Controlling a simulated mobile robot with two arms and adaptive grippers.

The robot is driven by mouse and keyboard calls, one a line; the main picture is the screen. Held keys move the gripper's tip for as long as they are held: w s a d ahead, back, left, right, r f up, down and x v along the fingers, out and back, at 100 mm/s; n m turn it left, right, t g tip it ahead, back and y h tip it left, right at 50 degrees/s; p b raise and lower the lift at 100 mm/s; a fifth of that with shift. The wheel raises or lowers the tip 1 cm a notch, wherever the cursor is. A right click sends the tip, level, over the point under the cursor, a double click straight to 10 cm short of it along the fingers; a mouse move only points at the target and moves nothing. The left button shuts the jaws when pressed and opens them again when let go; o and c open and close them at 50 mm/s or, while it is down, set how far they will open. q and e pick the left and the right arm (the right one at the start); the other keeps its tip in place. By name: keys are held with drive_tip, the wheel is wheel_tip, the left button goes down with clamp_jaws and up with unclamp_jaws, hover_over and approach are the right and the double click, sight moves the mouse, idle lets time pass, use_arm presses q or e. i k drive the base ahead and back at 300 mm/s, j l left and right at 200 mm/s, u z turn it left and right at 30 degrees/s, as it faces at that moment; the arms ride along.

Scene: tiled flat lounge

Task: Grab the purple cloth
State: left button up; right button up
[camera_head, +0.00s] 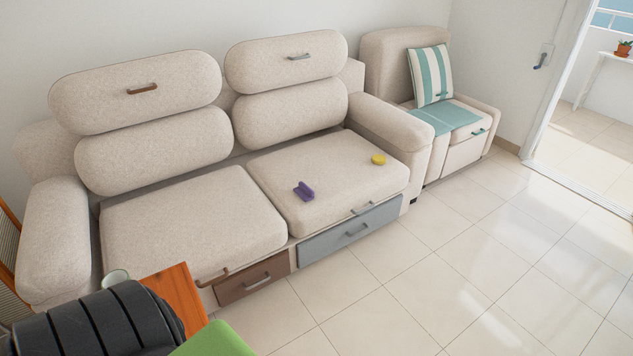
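A small crumpled purple cloth (303,191) lies on the right seat cushion (345,170) of the beige sofa, near the cushion's front left part. Nothing touches it. Neither of my grippers shows in the head view, so whether they are open or shut is hidden.
A yellow object (378,159) lies on the same cushion, to the right. Drawers with handles, one brown (255,281) and one grey-blue (350,232), sit under the seats. An orange table (178,295) and a green surface (213,342) are near the lower left. The tiled floor (450,270) in front is clear.

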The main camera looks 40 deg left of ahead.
sight(306, 193)
drive_tip(key=i+j+u, duration=0.1)
drive_tip(key=i+u, duration=1)
drive_tip(key=k+l, duration=0.05)
